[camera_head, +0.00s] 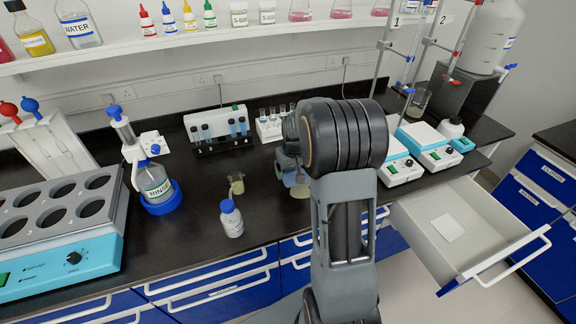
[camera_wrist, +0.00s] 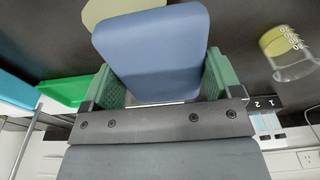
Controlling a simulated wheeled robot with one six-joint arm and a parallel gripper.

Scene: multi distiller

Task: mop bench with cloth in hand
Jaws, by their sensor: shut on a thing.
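My gripper (camera_wrist: 162,76) is shut on a blue, rounded block-like cloth (camera_wrist: 150,45), which sits between its green fingers in the wrist view. In the head view the cloth (camera_head: 289,179) shows only in part, low over the black bench (camera_head: 270,215), beside my arm. A pale yellow-green patch (camera_wrist: 108,10) lies on the bench just beyond the cloth; it also shows in the head view (camera_head: 300,191). The cloth overlaps part of the patch in the picture. I cannot tell whether the cloth touches the bench.
A small beaker of yellow liquid (camera_head: 237,184) and a white blue-capped bottle (camera_head: 231,219) stand left of the cloth. Tube racks (camera_head: 219,130) stand behind. White hotplates (camera_head: 428,146) and an open drawer (camera_head: 455,225) are at right. The front bench around the bottle is clear.

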